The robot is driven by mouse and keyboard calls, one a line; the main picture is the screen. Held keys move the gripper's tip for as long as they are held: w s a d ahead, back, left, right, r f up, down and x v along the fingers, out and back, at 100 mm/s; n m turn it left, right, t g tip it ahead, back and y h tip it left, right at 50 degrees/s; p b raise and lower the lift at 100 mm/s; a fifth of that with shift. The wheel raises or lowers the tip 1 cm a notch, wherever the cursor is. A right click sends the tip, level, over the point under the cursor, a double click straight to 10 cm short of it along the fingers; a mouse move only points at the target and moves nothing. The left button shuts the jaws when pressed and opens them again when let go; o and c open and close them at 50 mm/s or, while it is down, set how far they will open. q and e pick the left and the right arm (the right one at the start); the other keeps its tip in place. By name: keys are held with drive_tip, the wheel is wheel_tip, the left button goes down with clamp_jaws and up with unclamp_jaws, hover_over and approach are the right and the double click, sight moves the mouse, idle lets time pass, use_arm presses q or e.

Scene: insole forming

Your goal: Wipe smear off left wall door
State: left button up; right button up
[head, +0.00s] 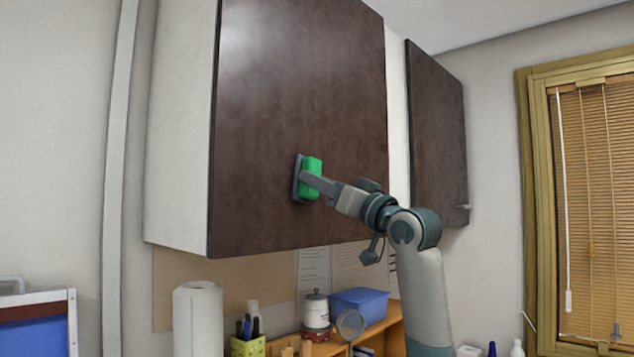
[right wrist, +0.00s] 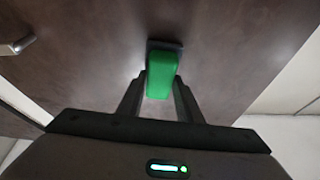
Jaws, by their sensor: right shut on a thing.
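The left wall door (head: 290,90) is a dark brown cabinet front, high on the wall and closed. It also fills the upper part of the right wrist view (right wrist: 90,60). My right gripper (head: 314,184) is shut on a green block-shaped wiper (head: 312,172) with a dark grey pad. In the right wrist view the wiper (right wrist: 161,75) sits between the two fingers (right wrist: 160,95). The pad is at the door's surface, near its lower middle; it appears to touch it. I cannot make out a distinct smear; a pale sheen shows at the door's upper left. My left gripper is not in view.
A second dark wall door (head: 437,140) with a small handle hangs to the right. Below are a paper towel roll (head: 198,320), a green pen holder (head: 248,346), a lidded jar (head: 316,312) and a blue bin (head: 359,305) on a wooden shelf. A window with blinds (head: 590,200) is at right.

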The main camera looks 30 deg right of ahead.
drive_tip(key=shift+w+d+p, duration=0.15)
drive_tip(key=shift+w+d, duration=0.1)
drive_tip(key=shift+d, duration=0.4)
drive_tip(key=shift+w+d+p, duration=0.2)
drive_tip(key=shift+d, duration=0.4)
drive_tip(key=shift+w+d+p, duration=0.15)
drive_tip(key=shift+w+d, duration=0.1)
drive_tip(key=shift+d, duration=0.4)
drive_tip(key=shift+w+d+p, duration=0.2)
drive_tip(key=shift+d, duration=0.45)
drive_tip(key=shift+w+d+p, duration=0.15)
drive_tip(key=shift+w+d, duration=0.1)
drive_tip(key=shift+d, duration=0.35)
drive_tip(key=shift+w+d+p, duration=0.2)
drive_tip(key=shift+d, duration=0.45)
drive_tip(key=shift+s, duration=0.1)
drive_tip(key=shift+s+d+b, duration=0.3)
drive_tip(key=shift+s+b, duration=0.05)
drive_tip(key=shift+s, duration=0.55)
drive_tip(key=shift+s+d+b, duration=0.35)
drive_tip(key=shift+s, duration=0.6)
drive_tip(key=shift+s+d+b, duration=0.3)
drive_tip(key=shift+s+b, duration=0.05)
drive_tip(key=shift+s, duration=0.55)
